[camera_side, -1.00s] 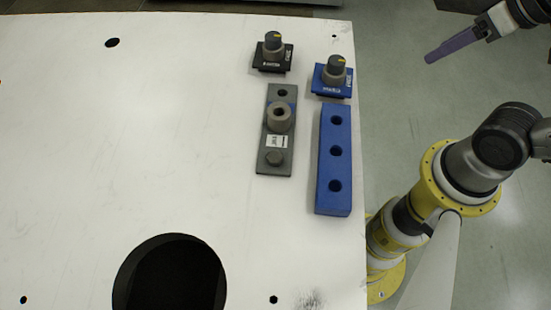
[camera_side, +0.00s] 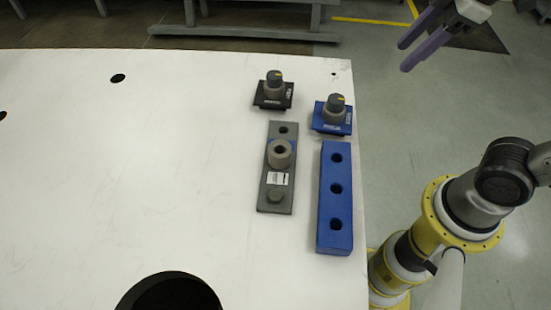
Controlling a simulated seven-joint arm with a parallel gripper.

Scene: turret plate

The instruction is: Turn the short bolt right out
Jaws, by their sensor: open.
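A grey plate (camera_side: 280,208) lies on the white table, long side running front to back. It has an empty hole at its far end. A tall round grey piece with a hollow top (camera_side: 279,153) stands near its middle. A low round grey head, seemingly the short bolt (camera_side: 275,195), sits at the near end with a white label beside it. My gripper (camera_side: 404,57) is at the upper right, past the table's right edge. Its two purple fingers are apart with nothing between them, well away from the plate.
A blue block (camera_side: 335,207) with three holes stands close right of the plate. Behind are a black-based knob (camera_side: 273,92) and a blue-based knob (camera_side: 334,115).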

